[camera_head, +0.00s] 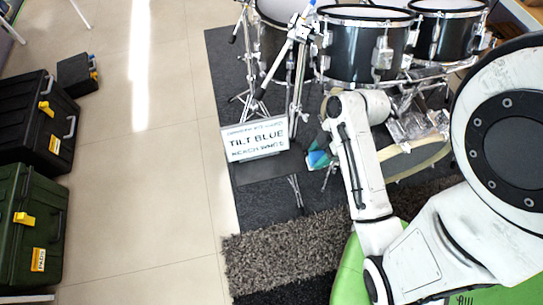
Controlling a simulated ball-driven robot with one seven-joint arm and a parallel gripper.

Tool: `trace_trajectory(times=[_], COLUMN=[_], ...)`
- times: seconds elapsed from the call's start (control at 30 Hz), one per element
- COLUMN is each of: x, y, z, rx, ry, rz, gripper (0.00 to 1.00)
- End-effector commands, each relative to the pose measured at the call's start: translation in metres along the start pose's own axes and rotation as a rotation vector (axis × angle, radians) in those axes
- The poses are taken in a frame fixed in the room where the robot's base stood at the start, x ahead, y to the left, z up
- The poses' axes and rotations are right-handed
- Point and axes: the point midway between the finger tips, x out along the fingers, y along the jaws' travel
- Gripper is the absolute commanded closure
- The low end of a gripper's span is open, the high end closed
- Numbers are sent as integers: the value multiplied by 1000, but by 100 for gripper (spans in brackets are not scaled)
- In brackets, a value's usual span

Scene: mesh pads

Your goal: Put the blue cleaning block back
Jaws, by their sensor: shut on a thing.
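The blue cleaning block (318,159) shows as a small blue and teal patch just left of my white forearm, in front of the drum kit. My gripper (324,146) is small and mostly hidden by my arm. It is shut on the block, which is tilted. The forearm hides the block's right side, and I cannot tell its height above the mat. A white sign (255,138) reading "TILT BLUE" and, less clearly, "REACH WHITE" stands left of the block, on a dark pad (268,168).
Black drums (365,45) on chrome stands fill the back right. A dark mat (262,205) lies beneath, with a shaggy grey rug (280,256) in front. Black (38,120) and green (30,225) toolboxes stand at left. The tiled floor (150,190) between is clear.

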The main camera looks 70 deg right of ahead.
Motion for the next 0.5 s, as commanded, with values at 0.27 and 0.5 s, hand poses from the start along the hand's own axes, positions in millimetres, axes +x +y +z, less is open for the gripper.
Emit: trace_trajectory(times=[0.27,0.5], x=[42,88], y=[27,49], z=[-34,-59], rx=[-6,-3], ry=[1,0], rz=[-2,-3], gripper=[86,86])
